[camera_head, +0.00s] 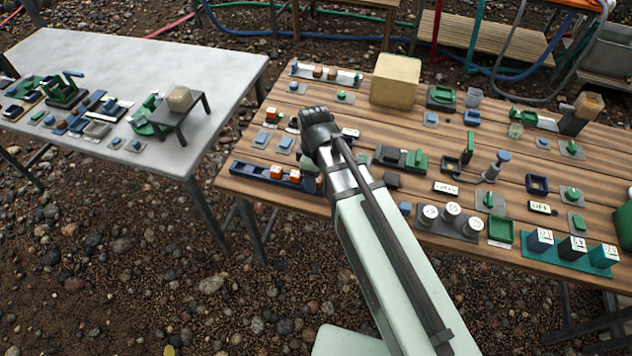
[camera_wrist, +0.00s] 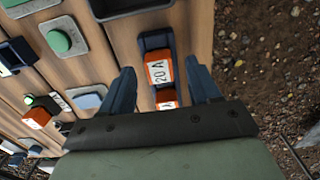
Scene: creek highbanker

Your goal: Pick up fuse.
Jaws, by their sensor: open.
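An orange block fuse marked "20 A" (camera_wrist: 159,70) sits in a dark blue holder (camera_wrist: 156,40) in the wrist view. A second orange block (camera_wrist: 166,95) is just nearer, partly hidden by my gripper's body. My gripper (camera_wrist: 160,64) is open, its two dark fingers on either side of the first fuse with gaps visible. I cannot tell how far above it the fingertips are. In the head view, a dark blue rail (camera_head: 246,170) at the wooden table's front left edge holds orange fuses (camera_head: 276,171) (camera_head: 295,176). There my arm hides the fingers.
Another orange block (camera_wrist: 37,118) stands to the left in the wrist view, near a grey-blue plate (camera_wrist: 88,101). A grey table (camera_head: 110,60) stands left.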

